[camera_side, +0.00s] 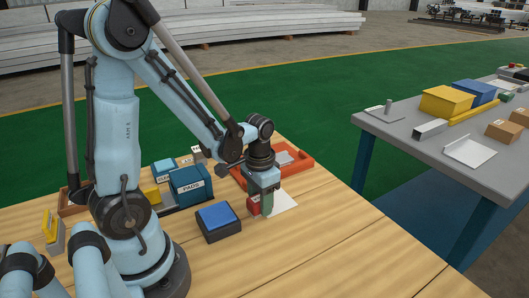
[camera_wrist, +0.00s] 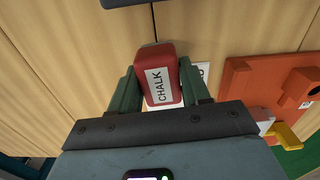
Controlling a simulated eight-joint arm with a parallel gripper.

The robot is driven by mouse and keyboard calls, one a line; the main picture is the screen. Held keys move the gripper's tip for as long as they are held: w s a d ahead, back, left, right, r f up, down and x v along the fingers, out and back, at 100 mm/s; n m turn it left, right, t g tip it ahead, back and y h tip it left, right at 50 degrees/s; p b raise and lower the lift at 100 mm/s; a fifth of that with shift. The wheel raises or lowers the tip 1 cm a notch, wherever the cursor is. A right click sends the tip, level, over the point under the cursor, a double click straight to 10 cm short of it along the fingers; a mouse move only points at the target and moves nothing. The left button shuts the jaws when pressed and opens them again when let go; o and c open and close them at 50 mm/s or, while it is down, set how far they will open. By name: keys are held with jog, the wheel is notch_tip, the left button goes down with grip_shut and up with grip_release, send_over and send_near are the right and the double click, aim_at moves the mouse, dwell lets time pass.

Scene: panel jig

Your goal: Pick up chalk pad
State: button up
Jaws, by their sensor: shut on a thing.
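The chalk pad is a red block with a white label reading CHALK, and it shows in the wrist view (camera_wrist: 158,62) between the two green fingers. My gripper (camera_wrist: 157,85) is shut on it, one finger on each side. In the side view my gripper (camera_side: 262,205) points down over the wooden table, with the red chalk pad (camera_side: 253,204) partly hidden by the fingers. A white sheet (camera_side: 284,201) lies beside and behind it. I cannot tell whether the pad touches the table.
An orange tray (camera_side: 296,165) lies just behind my gripper. A black box with a blue top (camera_side: 217,219) and a blue box labelled PADS (camera_side: 190,186) stand to the left. A grey table (camera_side: 408,134) with yellow and blue boxes is at the right. The front right of the wooden table is clear.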

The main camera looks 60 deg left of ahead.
jog(key=shift+r, duration=0.15)
jog(key=shift+r, duration=0.5)
jog(key=r, duration=0.1)
jog(key=d+r, duration=0.1)
jog(key=r, duration=0.1)
jog(key=shift+s+d+r, duration=0.1)
jog(key=shift+s+r, duration=0.05)
jog(key=shift+r, duration=0.05)
jog(key=s+d+r, duration=0.3)
jog(key=d+r, duration=0.3)
jog(key=d, duration=0.4)
jog(key=shift+r, duration=0.15)
jog(key=shift+s, duration=0.1)
jog(key=o, duration=0.5)
jog(key=c, duration=0.4)
